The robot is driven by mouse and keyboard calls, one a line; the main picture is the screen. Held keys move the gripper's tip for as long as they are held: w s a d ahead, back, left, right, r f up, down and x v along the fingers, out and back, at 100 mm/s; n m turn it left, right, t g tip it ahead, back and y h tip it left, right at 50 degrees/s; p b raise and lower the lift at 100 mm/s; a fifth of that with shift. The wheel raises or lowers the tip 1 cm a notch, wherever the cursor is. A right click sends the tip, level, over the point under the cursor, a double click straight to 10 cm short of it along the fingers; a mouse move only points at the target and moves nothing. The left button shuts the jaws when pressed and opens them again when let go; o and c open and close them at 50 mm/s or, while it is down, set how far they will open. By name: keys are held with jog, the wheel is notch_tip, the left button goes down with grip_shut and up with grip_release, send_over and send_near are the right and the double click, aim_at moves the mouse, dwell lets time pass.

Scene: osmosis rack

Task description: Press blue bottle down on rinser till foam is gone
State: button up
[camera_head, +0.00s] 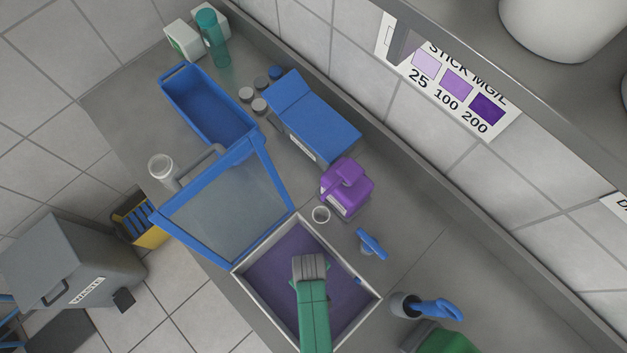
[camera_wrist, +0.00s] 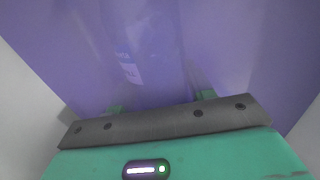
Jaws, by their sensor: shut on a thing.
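My gripper (camera_head: 310,268) reaches into a white-rimmed box (camera_head: 262,318) with a purple inside at the front centre. In the wrist view my gripper (camera_wrist: 160,101) shows its fingers shut on a faint bottle-like thing (camera_wrist: 145,45) with a small pale label. Purple tints this thing, so I cannot tell its own colour or whether it is the blue bottle. Its lower end is not clear. I cannot make out a rinser or foam in either view.
A blue bin (camera_head: 205,110) and a teal bottle (camera_head: 211,38) stand farther back.

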notch_tip(320, 180, up, 20)
jog(key=p, duration=1.6)
jog(key=shift+f+p, duration=0.2)
jog(key=shift+p, duration=0.15)
